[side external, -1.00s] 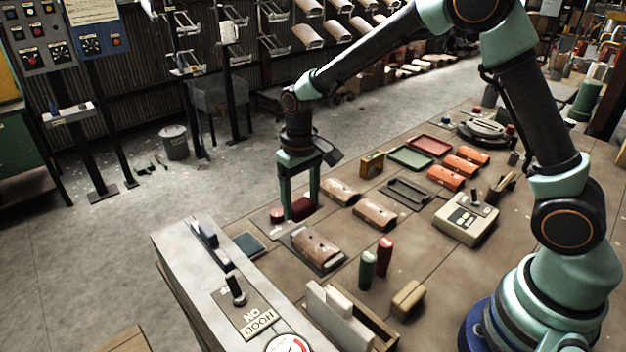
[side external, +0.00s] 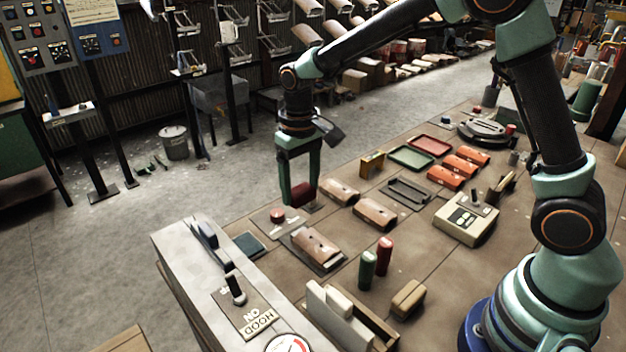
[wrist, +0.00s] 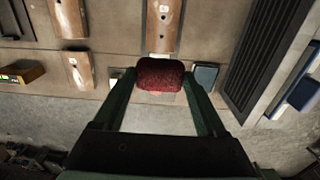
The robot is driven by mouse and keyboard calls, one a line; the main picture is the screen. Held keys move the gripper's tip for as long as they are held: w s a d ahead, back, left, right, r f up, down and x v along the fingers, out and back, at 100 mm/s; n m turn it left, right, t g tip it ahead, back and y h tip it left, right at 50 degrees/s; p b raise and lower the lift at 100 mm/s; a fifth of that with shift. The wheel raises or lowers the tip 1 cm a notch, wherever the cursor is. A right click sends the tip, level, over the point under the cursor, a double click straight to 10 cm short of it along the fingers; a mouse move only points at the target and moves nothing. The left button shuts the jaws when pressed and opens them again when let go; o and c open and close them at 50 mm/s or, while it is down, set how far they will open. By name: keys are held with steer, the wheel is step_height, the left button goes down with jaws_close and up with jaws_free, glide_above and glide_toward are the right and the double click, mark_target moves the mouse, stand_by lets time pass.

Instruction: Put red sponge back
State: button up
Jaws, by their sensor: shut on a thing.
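The red sponge (side external: 302,194) is a dark red block held between the two green fingers of my gripper (side external: 299,198), in the air above the table's far left edge. In the wrist view the sponge (wrist: 160,74) shows as a rounded speckled red block across the fingertips of my gripper (wrist: 160,78). My gripper is shut on it. Below it, a small round red piece (side external: 278,215) on a flat plate stands on the table, partly hidden by the sponge in the wrist view.
A dark blue-grey pad (side external: 250,245) lies left of a tray with a brown curved block (side external: 316,244). Other brown curved blocks (side external: 374,213), a green tray (side external: 411,158) and a red tray (side external: 432,145) lie to the right. A grey control panel (side external: 215,275) borders the front left.

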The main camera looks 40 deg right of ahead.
steer(key=shift+s+a+f+n, duration=0.2)
steer(key=shift+a+n, duration=0.2)
steer(key=shift+n, duration=0.2)
steer(key=s+a+f+n, duration=0.25)
steer(key=a+n, duration=0.25)
steer(key=n, duration=0.3)
steer(key=s+a+f+n, duration=0.25)
steer(key=a+n, duration=0.25)
steer(key=n, duration=0.4)
steer(key=shift+s+d+f, duration=0.1)
steer(key=shift+s+f, duration=0.05)
steer(key=shift+f, duration=1.3)
steer(key=shift+s+d+f, duration=0.1)
steer(key=shift+s+f, duration=0.05)
steer(key=shift+f, duration=1.25)
steer(key=o, duration=1.1)
steer(key=shift+o, duration=0.2)
steer(key=shift+r, duration=0.1)
